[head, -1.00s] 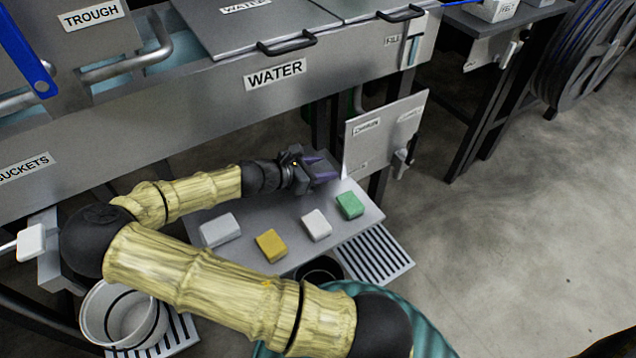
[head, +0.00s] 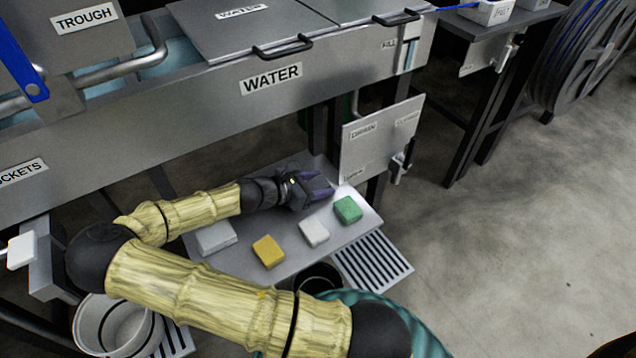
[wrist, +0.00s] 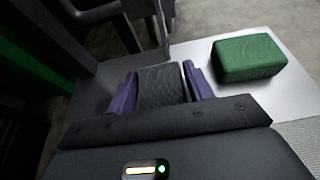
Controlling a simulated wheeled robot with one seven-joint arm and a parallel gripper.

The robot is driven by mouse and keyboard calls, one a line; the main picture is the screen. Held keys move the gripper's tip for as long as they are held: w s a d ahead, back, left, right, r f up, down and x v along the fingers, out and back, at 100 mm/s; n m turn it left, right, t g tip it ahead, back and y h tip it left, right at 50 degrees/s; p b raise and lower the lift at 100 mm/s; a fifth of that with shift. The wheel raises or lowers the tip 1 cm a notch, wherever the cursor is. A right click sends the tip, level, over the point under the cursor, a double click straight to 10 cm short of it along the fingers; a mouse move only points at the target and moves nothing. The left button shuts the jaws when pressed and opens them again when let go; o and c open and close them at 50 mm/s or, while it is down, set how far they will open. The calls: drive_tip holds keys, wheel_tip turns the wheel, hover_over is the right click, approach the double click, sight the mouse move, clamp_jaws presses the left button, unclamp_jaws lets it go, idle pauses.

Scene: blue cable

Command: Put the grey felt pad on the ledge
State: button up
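My gripper (head: 318,187) is over the back right part of a low metal shelf (head: 285,222), below the water trough. In the wrist view, a dark grey, rough-textured pad (wrist: 161,86) lies between the two purple fingers of my gripper (wrist: 160,82), one on each side. It looks like the grey felt pad. The fingers are spread about its width; I cannot tell whether they press on it or whether it rests on the shelf. In the head view the pad is hard to make out. No surface is labelled as the ledge.
On the shelf lie a green block (head: 347,210), a white block (head: 313,232), a yellow block (head: 268,251) and a pale grey block (head: 215,237). The drain panel (head: 380,140) stands upright just behind the gripper's right side. A bucket (head: 115,325) and a slotted grate (head: 373,265) are lower down.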

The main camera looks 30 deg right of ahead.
drive_tip(key=shift+o, duration=1.1)
drive_tip(key=shift+r, duration=0.1)
drive_tip(key=p+v, duration=0.3)
drive_tip(key=v, duration=0.9)
